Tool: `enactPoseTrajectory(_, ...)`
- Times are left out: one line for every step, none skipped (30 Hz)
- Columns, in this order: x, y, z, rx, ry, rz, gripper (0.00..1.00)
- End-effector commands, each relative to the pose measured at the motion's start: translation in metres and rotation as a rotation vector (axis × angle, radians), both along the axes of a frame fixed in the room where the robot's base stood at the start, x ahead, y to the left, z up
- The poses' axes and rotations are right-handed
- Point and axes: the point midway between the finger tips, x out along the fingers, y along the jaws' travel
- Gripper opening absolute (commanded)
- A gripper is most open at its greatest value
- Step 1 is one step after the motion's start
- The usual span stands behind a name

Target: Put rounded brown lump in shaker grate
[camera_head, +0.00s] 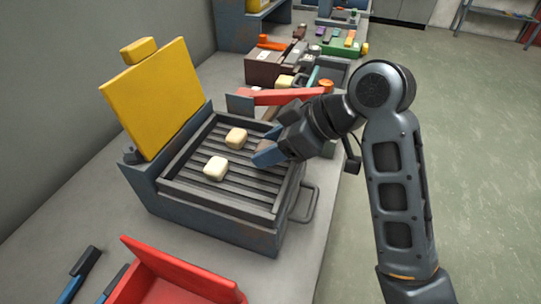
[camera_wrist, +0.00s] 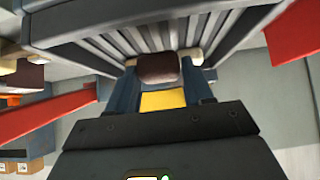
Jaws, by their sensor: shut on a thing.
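My gripper (camera_head: 264,151) is over the right part of the shaker grate, with its blue fingers pointing left. In the wrist view the gripper (camera_wrist: 160,82) is shut on the rounded brown lump (camera_wrist: 158,68), which sits between the fingertips. In the head view the lump is mostly hidden by the fingers. The shaker grate (camera_head: 190,190) is a dark slatted tray in a blue-grey box, and its slats also show in the wrist view (camera_wrist: 100,45). Whether the lump touches the slats I cannot tell.
Two cream lumps, one farther (camera_head: 237,137) and one nearer (camera_head: 215,167), lie on the slats. A yellow lid (camera_head: 155,95) stands open behind the grate. A red bar (camera_head: 285,97) lies beyond it, and a red bin (camera_head: 175,275) stands in front. Nearer slats look clear.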

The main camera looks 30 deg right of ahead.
Motion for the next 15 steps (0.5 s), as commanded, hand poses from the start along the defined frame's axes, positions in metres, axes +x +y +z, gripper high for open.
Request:
enactPoseTrajectory(-0.001, 0.000, -0.009, 0.002, 0.005, 0.000, 0.21)
enactPoseTrajectory(-0.001, 0.000, -0.013, 0.002, 0.005, -0.001, 0.21)
enactPoseTrajectory(-0.001, 0.000, -0.019, 0.003, 0.005, -0.001, 0.21)
enactPoseTrajectory(-0.001, 0.000, -0.023, 0.002, 0.005, 0.000, 0.21)
enactPoseTrajectory(-0.001, 0.000, -0.026, 0.002, 0.005, 0.000, 0.21)
enactPoseTrajectory(-0.001, 0.000, -0.029, 0.002, 0.004, -0.001, 0.21)
enactPoseTrajectory(-0.001, 0.000, -0.029, 0.001, 0.002, -0.001, 0.21)
enactPoseTrajectory(0.000, 0.000, -0.030, 0.000, 0.001, -0.001, 0.21)
enactPoseTrajectory(0.000, 0.000, -0.029, 0.001, 0.000, -0.001, 0.21)
enactPoseTrajectory(0.000, 0.000, -0.029, 0.000, 0.000, 0.000, 0.21)
enactPoseTrajectory(0.000, 0.000, -0.029, 0.000, 0.000, 0.000, 0.21)
enactPoseTrajectory(0.000, 0.000, -0.029, 0.000, 0.001, -0.001, 0.21)
enactPoseTrajectory(0.000, 0.000, -0.029, 0.000, 0.001, -0.001, 0.21)
enactPoseTrajectory(0.000, 0.000, -0.029, 0.000, 0.001, -0.001, 0.21)
enactPoseTrajectory(0.000, 0.000, -0.030, 0.000, 0.001, -0.001, 0.21)
